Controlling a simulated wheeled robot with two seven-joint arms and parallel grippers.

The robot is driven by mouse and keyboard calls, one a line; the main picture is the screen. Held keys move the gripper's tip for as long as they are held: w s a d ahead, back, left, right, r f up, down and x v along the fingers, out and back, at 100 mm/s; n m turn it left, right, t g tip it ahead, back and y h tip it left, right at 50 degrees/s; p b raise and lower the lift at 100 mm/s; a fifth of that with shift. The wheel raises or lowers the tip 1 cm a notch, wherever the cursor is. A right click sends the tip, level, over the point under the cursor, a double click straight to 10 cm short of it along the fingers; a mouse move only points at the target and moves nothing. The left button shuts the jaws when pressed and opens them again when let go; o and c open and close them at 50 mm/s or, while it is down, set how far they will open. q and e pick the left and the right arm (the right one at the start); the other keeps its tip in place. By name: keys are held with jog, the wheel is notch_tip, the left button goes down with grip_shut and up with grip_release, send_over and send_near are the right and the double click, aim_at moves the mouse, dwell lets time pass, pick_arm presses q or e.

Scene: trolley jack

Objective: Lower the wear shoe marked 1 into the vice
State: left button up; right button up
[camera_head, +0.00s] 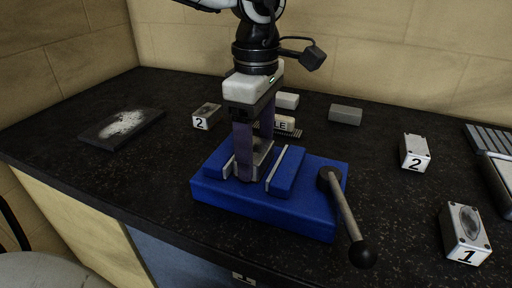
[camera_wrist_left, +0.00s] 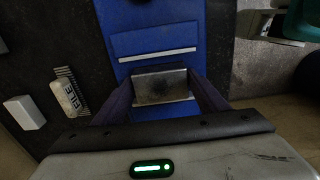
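The blue vice (camera_head: 315,215) stands on the dark bench with its lever (camera_head: 345,205) at the right. My left gripper (camera_head: 247,172) points down into the gap between its pale jaw plates. In the left wrist view, its fingers (camera_wrist_left: 162,92) close on the two ends of a grey metal shoe (camera_wrist_left: 160,88) with a dark worn face. The held shoe is mostly hidden behind the fingers in the head view, and its number does not show. I cannot tell whether it touches the vice bed. Another shoe marked 1 (camera_head: 465,235) lies at the front right. My right gripper is not in view.
Shoes marked 2 stand at the left (camera_head: 207,116) and right (camera_head: 415,153) of the bench. A dark plate with pale powder (camera_head: 122,125) lies far left. A brush-like block with partly hidden lettering (camera_head: 285,123) and a grey block (camera_head: 345,115) lie behind the vice. A ribbed tray (camera_head: 490,150) is far right.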

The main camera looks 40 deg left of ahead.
pick_arm(q)
jog(key=o, duration=0.3)
jog(key=shift+o, duration=0.2)
jog(key=shift+s+f, duration=0.1)
jog(key=shift+f, duration=0.05)
notch_tip(320, 180, up, 11)
jog(key=shift+f+p, duration=0.15)
jog(key=shift+p, duration=0.2)
